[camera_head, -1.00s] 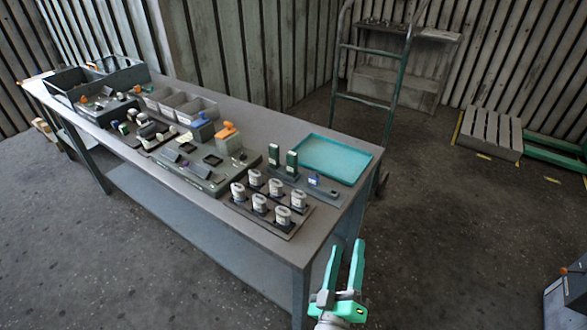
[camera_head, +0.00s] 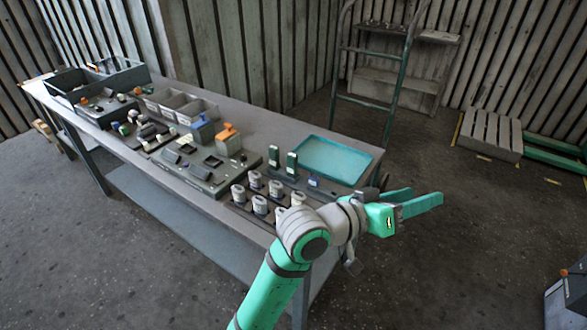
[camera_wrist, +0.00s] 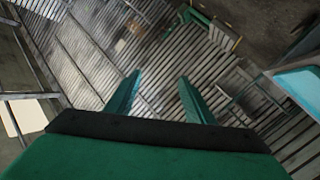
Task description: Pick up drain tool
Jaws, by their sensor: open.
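No object in these views can be clearly told as the drain tool; the small items are too small to name with certainty. Two dark green upright pieces (camera_head: 291,162) stand in a holder near the turquoise tray, with a small blue piece (camera_head: 314,181) to their right. My gripper (camera_head: 422,198) is open and empty, past the right end of the table, with its fingers pointing right. In the wrist view, its two teal fingers (camera_wrist: 160,76) stand apart with nothing between them, facing slatted wall panels.
The long grey table (camera_head: 262,122) carries a turquoise tray (camera_head: 331,160), several white cylinders (camera_head: 238,193) on a board, an orange-topped block (camera_head: 228,140) and open grey bins (camera_head: 180,103). A green ladder frame (camera_head: 390,105) stands behind.

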